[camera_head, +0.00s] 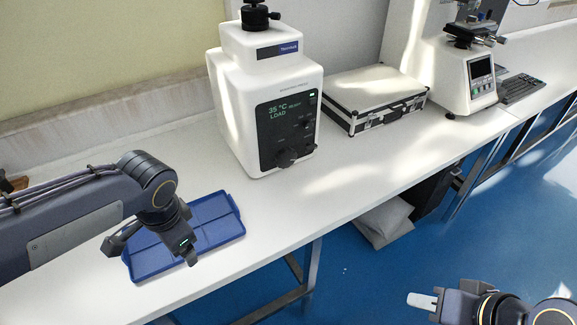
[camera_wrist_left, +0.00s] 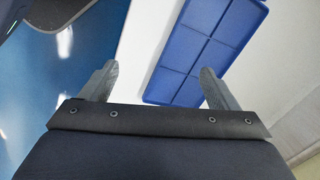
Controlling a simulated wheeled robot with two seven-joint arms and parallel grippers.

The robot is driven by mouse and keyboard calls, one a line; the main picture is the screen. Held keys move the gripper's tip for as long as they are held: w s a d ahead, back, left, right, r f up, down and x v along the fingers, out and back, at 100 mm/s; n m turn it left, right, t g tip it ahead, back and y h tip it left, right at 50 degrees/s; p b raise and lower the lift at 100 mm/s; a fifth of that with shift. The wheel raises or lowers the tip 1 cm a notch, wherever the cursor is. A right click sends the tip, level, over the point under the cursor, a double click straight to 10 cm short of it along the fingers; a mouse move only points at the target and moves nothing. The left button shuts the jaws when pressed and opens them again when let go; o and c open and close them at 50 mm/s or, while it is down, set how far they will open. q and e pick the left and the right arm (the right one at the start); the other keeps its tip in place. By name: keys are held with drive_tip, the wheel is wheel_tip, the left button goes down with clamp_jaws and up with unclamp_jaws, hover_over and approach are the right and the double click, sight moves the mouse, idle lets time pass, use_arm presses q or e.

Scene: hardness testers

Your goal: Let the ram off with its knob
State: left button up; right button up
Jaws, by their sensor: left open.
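A white hardness press (camera_head: 265,95) stands upright on the bench in the head view. Its dark front panel (camera_head: 286,125) reads "35 °C" and "LOAD". Black knobs (camera_head: 290,156) sit low on this panel; I cannot tell which one is the ram's. A black fitting (camera_head: 257,16) tops the machine. My left gripper (camera_head: 152,252) is open and empty over the blue tray, left of the press and apart from it. Its two spread fingers (camera_wrist_left: 158,72) show in the left wrist view. My right gripper (camera_head: 424,301) is at the lower right, beyond the bench edge; its jaw opening cannot be made out.
The blue compartmented tray (camera_head: 226,238) lies flat and empty-looking on the bench, also seen in the left wrist view (camera_wrist_left: 205,50). A silver-edged case (camera_head: 375,92) stands right of the press. Another tester (camera_head: 468,80) and a keyboard (camera_head: 521,88) are farther right. Bench before the press is clear.

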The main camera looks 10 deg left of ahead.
use_arm(q)
drive_tip(key=w+f+m+y+b, duration=0.1)
drive_tip(key=w+f+m+y, duration=0.3)
drive_tip(key=w, duration=0.4)
drive_tip(key=m+t+y+b, duration=0.3)
drive_tip(key=m+t+y, duration=0.2)
drive_tip(key=m+t, duration=1.05)
approach(288, 161)
drive_tip(key=shift+w+a+r+m+g, duration=0.25)
drive_tip(key=shift+w+r+m+g, duration=0.75)
drive_tip(key=shift+g, duration=0.25)
drive_tip(key=x, duration=0.7)
drive_tip(key=shift+w+a, duration=0.1)
drive_tip(key=shift+a, duration=0.05)
